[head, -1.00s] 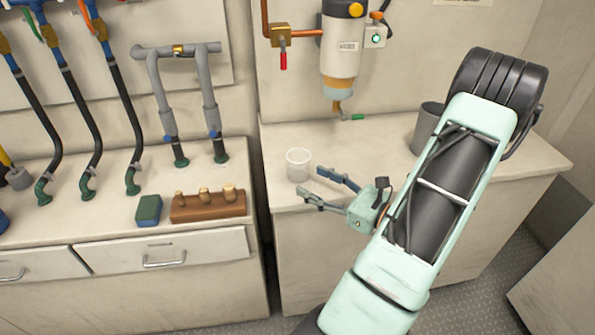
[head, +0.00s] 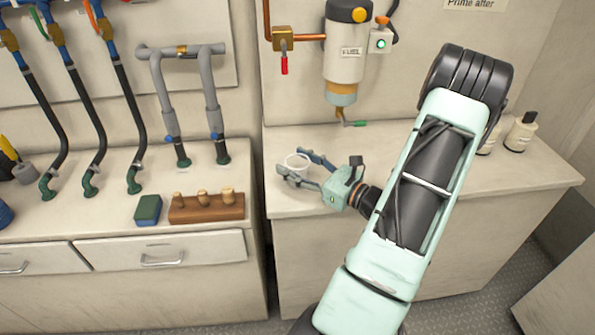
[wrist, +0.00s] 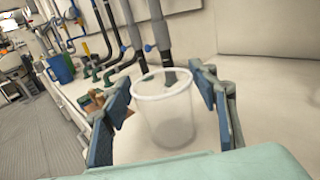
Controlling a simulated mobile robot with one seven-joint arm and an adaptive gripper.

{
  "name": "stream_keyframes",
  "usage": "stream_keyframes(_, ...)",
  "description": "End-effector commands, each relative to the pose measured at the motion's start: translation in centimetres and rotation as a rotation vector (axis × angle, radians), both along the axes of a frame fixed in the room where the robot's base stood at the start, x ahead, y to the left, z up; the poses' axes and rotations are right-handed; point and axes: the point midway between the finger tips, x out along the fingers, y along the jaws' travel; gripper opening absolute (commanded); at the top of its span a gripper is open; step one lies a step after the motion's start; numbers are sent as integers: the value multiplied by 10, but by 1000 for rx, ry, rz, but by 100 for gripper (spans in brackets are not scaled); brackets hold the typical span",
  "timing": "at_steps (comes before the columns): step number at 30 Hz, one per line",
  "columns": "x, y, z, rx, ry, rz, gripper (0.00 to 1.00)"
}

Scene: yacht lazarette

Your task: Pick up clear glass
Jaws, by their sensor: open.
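The clear glass (head: 297,162) stands upright on the right-hand counter, near its left end. My gripper (head: 301,165) is open, with one finger on each side of the glass. In the wrist view the glass (wrist: 165,108) is between the two blue finger pads of my gripper (wrist: 166,112). A gap shows on each side, narrower on the right at the rim. The lower part of the glass is partly hidden by my gripper in the head view.
A fuel filter (head: 343,55) with a green-handled drain hangs behind the glass. Small bottles (head: 521,132) stand at the right of the counter. On the left counter are a wooden block with pegs (head: 206,207) and a green-blue sponge (head: 148,210). A gap separates the counters.

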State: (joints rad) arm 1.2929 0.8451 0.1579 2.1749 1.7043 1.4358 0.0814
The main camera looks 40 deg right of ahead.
Motion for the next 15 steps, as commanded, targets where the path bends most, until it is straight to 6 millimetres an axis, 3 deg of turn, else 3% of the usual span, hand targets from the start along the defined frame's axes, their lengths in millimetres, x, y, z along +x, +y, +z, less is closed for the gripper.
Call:
stream_keyframes(9,43,9,3,-1,-1,3,54)
stream_keyframes(15,50,9,3,0,-1,0,54)
